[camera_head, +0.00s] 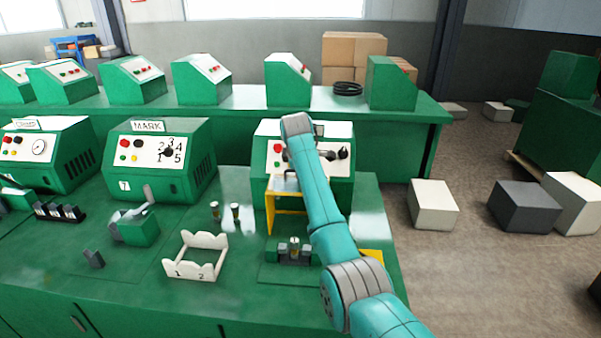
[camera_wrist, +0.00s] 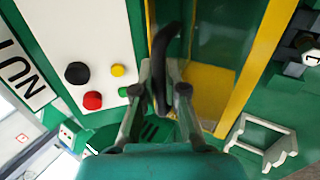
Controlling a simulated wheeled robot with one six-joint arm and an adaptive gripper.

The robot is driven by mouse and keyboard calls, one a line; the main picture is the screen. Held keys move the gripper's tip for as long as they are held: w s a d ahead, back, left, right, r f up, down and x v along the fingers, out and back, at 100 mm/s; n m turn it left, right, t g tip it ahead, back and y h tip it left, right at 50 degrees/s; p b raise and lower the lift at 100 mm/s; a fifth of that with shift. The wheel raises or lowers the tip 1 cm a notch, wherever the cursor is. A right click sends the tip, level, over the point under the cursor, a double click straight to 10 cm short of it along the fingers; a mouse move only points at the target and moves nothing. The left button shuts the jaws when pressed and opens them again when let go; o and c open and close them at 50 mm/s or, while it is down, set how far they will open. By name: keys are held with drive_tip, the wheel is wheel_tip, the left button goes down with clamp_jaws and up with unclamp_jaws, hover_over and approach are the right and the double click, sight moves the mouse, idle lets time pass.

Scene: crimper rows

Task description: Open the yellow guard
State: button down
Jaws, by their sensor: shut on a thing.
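The yellow guard (camera_head: 271,212) stands in front of the right-hand green machine, above a small dark fixture (camera_head: 294,250). My arm hides its right part. In the wrist view the guard's yellow frame (camera_wrist: 268,48) borders a see-through panel, and a black curved handle (camera_wrist: 163,42) stands along its left side. My gripper (camera_wrist: 166,85) is shut on this handle, one finger on each side. In the head view my gripper (camera_head: 285,181) is small, at the guard's upper edge. How far the guard stands open, I cannot tell.
The machine's white panel (camera_wrist: 82,45) with black, red and yellow buttons lies close beside my gripper. A white numbered rack (camera_head: 196,260) and two small upright parts stand left of the guard. The MARK machine (camera_head: 160,155) is farther left. Boxes lie on the floor at right.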

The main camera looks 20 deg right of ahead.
drive_tip(key=c, duration=1.2)
unclamp_jaws()
drive_tip(key=shift+r, duration=0.1)
drive_tip(key=v, duration=1.2)
drive_tip(key=shift+w, duration=0.1)
drive_tip(key=shift+c, duration=0.3)
